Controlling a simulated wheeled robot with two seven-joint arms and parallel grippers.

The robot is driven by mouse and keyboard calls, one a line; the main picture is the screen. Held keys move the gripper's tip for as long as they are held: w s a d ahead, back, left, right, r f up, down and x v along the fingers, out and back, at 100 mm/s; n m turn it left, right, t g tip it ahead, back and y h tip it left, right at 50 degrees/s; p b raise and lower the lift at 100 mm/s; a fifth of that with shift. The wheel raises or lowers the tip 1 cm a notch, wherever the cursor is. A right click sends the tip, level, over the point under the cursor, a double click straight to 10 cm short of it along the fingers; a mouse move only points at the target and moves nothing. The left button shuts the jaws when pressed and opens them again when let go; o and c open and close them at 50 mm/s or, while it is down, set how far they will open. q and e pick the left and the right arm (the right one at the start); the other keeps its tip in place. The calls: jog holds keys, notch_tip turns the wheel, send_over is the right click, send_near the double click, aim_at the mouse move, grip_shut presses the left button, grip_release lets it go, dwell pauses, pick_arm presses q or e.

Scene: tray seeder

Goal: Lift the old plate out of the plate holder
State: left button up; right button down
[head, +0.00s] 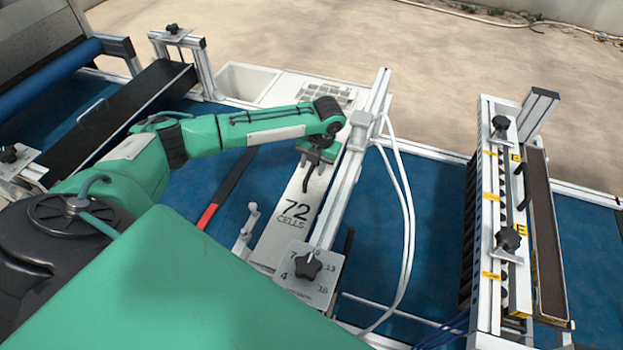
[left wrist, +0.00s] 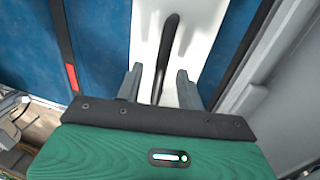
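The old plate (head: 286,230) is a long white plate marked "72 CELLS", lying in the plate holder (head: 345,190), beside its metal rail. The plate also shows in the left wrist view (left wrist: 196,30), with a curved black handle (left wrist: 166,50) on it. My left gripper (head: 316,163) is over the far part of the plate, at the handle. In the left wrist view its two fingers (left wrist: 159,85) are apart, one on each side of the handle, with gaps visible. The gripper hides part of the handle in the head view. My right gripper is not in view.
A dial plate with a black star knob (head: 308,265) is at the holder's near end. White hoses (head: 402,220) curve down to its right. A black and red bar (head: 226,190) lies left of the plate. A seeder frame with black knobs (head: 508,238) stands at the right.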

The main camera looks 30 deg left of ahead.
pick_arm(q)
grip_shut()
jog(key=shift+r, duration=0.15)
dwell(1.1)
